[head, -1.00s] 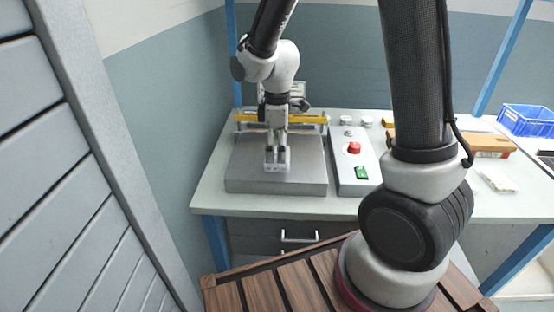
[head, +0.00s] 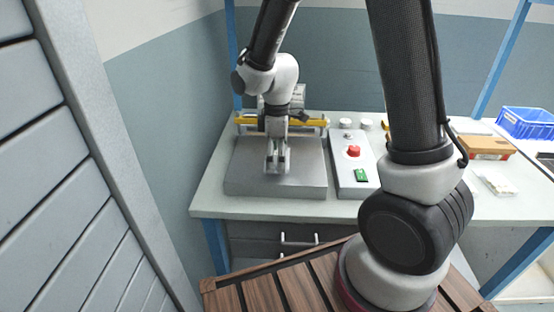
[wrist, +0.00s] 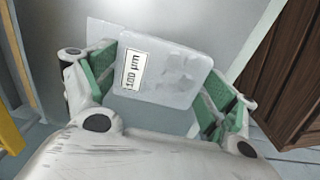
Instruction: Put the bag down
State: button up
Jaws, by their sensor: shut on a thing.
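The bag (wrist: 165,78) is a pale, see-through pouch with a white printed label. In the wrist view it lies between the green pads of my gripper (wrist: 163,88), which is shut on it. In the head view my gripper (head: 277,168) points down over the flat grey plate (head: 245,178) of the bench machine. The bag can hardly be made out there, hidden by the fingers. I cannot tell whether the bag touches the plate.
A blue crate (head: 526,122) and a cardboard box (head: 483,147) are farther right. A slatted wooden surface (head: 265,292) is in front.

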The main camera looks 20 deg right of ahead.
aim_at(276, 157)
notch_tip(276, 157, up, 9)
jog(key=f, duration=0.9)
jog(key=shift+w+d, duration=0.2)
jog(key=shift+w, duration=0.15)
jog(key=shift+f, duration=0.15)
jog(key=o, duration=1)
